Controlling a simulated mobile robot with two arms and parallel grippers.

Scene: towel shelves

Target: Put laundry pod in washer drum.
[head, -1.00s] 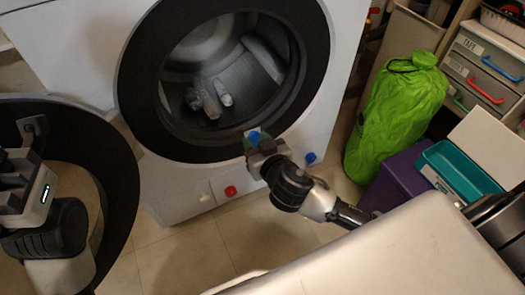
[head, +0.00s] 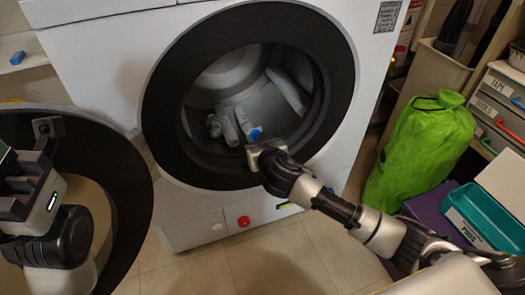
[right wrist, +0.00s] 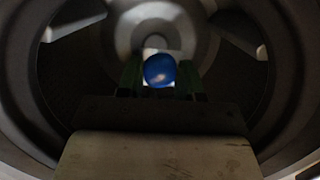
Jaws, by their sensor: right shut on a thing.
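A small blue laundry pod (head: 254,133) is held at the tip of my right gripper (head: 257,142). The gripper is shut on it, in the front-loading washer's (head: 130,62) open round mouth. In the right wrist view, the round blue pod (right wrist: 159,70) sits between the fingers (right wrist: 160,80), with the dim grey drum around and behind it. In the head view, the drum (head: 270,100) shows pale paddle-like shapes inside. My left gripper (head: 25,175) is at the left, in front of the open door; its finger gap is unclear.
The dark washer door ring (head: 135,195) stands open at the left. A green bag (head: 415,150), a teal bin (head: 480,212) labelled PODS and drawers (head: 495,100) stand at the right. Tiled floor (head: 260,265) shows below the washer.

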